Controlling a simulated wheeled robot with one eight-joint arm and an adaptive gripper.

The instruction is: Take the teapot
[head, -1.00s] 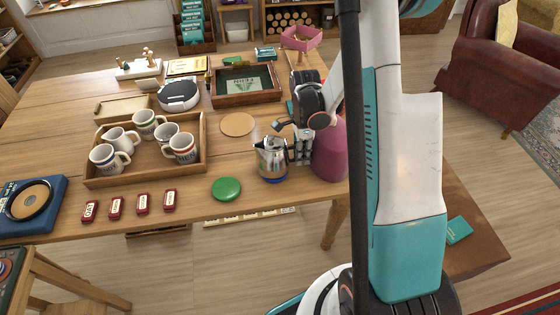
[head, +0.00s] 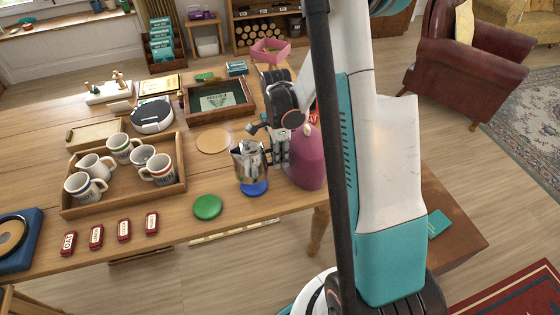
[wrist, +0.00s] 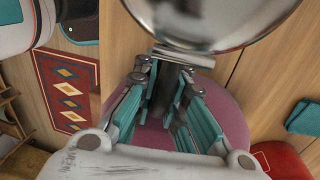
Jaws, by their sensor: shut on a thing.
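The teapot is a shiny metal pot (head: 249,162) with a spout at its upper left, near the table's front right edge. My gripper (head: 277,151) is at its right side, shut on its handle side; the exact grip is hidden. The pot looks lifted slightly above a round blue coaster (head: 255,188). In the wrist view the pot's rounded metal body (wrist: 210,18) fills the top, right in front of my fingers (wrist: 175,80).
A pink rounded vessel (head: 307,165) stands close to the right of my gripper. A green disc (head: 208,206) lies left of the coaster. A wooden tray (head: 183,181) of mugs, several red tins (head: 124,230) and a framed box (head: 250,108) are also on the table.

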